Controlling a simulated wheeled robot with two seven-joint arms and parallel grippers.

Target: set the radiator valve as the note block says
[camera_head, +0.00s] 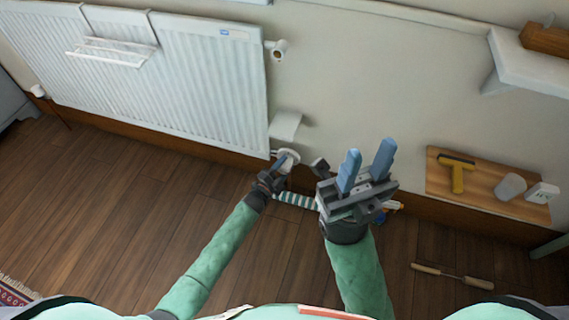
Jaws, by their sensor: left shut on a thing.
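The white radiator valve (291,156) sits at the lower right corner of the white radiator (200,75). My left gripper (283,163) is at the valve, shut on it, with a blue finger against its front; its dial marks are too small to read. My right gripper (368,168) is open and empty, its two blue fingers pointing up and apart, to the right of the valve. I cannot make out a readable note block in this view.
A small white ledge (286,124) juts out just above the valve. A striped roll (296,200) lies below it, partly hidden by my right gripper. At right, a wooden board (485,196) bears a yellow-handled tool (458,172) and a cup (511,187). A brush (452,275) lies on the floor.

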